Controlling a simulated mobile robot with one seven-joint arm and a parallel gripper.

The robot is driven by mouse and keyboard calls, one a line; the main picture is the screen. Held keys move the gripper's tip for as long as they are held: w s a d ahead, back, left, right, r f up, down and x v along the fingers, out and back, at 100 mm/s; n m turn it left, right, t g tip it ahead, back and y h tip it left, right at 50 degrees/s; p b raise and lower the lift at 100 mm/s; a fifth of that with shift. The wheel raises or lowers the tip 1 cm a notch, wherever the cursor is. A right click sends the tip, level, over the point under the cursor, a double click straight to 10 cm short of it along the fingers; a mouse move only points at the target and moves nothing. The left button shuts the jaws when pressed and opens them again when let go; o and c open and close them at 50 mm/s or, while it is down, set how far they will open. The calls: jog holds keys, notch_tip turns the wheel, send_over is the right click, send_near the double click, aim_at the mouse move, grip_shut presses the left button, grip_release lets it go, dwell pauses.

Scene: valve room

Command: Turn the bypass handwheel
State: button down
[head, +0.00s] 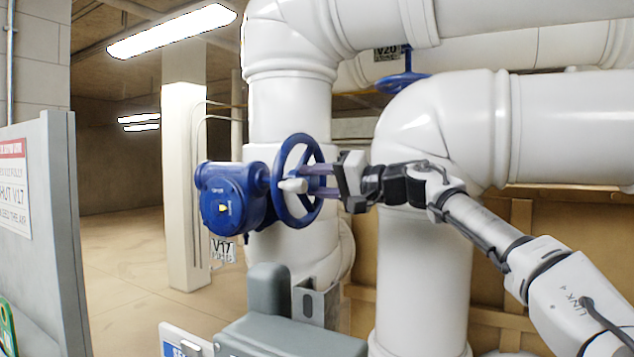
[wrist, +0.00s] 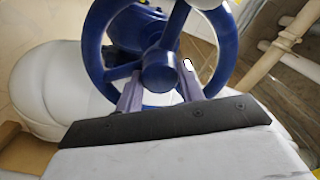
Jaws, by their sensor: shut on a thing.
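A blue handwheel (head: 299,180) sits on a blue valve gearbox (head: 229,195) with a yellow pointer, in front of a white vertical pipe. A tag reading V17 (head: 223,249) hangs below it. My gripper (head: 312,181) reaches in from the right, its purple-grey fingers at the wheel and shut on it. In the wrist view the handwheel (wrist: 158,70) fills the upper middle, and my gripper's fingers (wrist: 160,92) lie on either side of its lower part, near the hub. The exact contact is partly hidden by the gripper body. A pale handle (head: 292,185) shows at the wheel.
Another blue handwheel (head: 404,82) with a V20 tag (head: 387,54) is higher up behind the large white pipe elbow (head: 440,120). A grey box (head: 290,335) stands below my gripper. A grey panel with a sign (head: 14,185) is at the left. Open floor lies beyond.

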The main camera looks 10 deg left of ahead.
jog(key=c, duration=0.9)
grip_release()
jog(key=b+v, duration=0.2)
jog(key=v, duration=1.2)
jog(key=shift+a, duration=0.1)
